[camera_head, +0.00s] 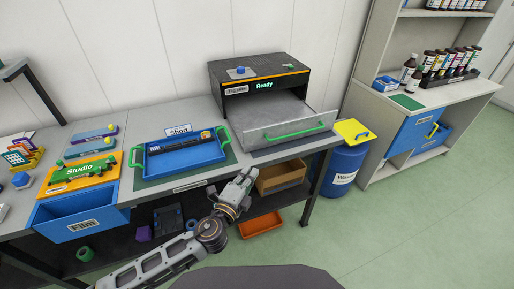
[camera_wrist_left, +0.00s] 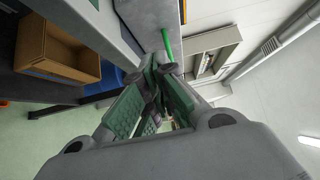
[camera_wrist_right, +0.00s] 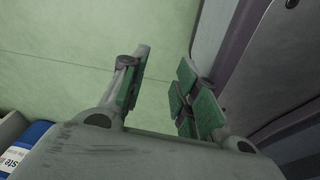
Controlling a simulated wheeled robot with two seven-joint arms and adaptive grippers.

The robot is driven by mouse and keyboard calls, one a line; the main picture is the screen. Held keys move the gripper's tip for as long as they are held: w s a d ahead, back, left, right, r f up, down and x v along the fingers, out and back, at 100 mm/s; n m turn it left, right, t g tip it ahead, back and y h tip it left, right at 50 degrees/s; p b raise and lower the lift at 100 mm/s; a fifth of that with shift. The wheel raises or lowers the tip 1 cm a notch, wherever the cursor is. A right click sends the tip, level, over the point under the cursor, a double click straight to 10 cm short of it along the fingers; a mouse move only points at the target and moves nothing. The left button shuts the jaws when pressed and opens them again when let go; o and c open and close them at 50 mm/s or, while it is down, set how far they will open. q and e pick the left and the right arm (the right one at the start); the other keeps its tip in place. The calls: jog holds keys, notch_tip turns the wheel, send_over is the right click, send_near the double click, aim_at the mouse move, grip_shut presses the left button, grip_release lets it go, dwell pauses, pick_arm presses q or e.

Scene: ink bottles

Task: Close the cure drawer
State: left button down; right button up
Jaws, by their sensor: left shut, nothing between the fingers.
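The cure drawer (camera_head: 272,113) is a grey tray pulled out of the black cure unit (camera_head: 262,72), which shows "Ready" in green. A green handle (camera_head: 294,131) runs along its front. My left gripper (camera_head: 248,174) is shut and empty, to the lower left of the handle and apart from it in the head view. In the left wrist view, its fingers (camera_wrist_left: 166,68) meet, and a green bar (camera_wrist_left: 166,42) shows just beyond them. My right gripper (camera_wrist_right: 168,85) is open and empty in the right wrist view, over green floor; it is not in the head view.
A blue tray (camera_head: 153,174) with green handles sits left of the cure unit. An open blue Film drawer (camera_head: 80,217) juts out further left. A blue waste drum (camera_head: 344,168) stands right of the bench, and a cardboard box (camera_head: 282,178) sits beneath.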

pick_arm(q)
jog(key=shift+w, duration=0.15)
send_near(262, 139)
jog(key=w+d, duration=0.2)
jog(key=shift+w+d+r+p, duration=0.1)
jog(key=shift+d+p, duration=0.25)
jog(key=shift+p, duration=0.05)
jog(key=shift+w+a, duration=0.15)
jog(key=shift+w, duration=0.35)
jog(key=shift+w+a, duration=0.2)
jog(key=shift+w, duration=0.3)
pick_arm(e)
jog(key=shift+s+d+r, duration=0.1)
jog(key=shift+s+d, duration=0.7)
jog(key=shift+s, duration=0.05)
jog(key=shift+a, duration=0.15)
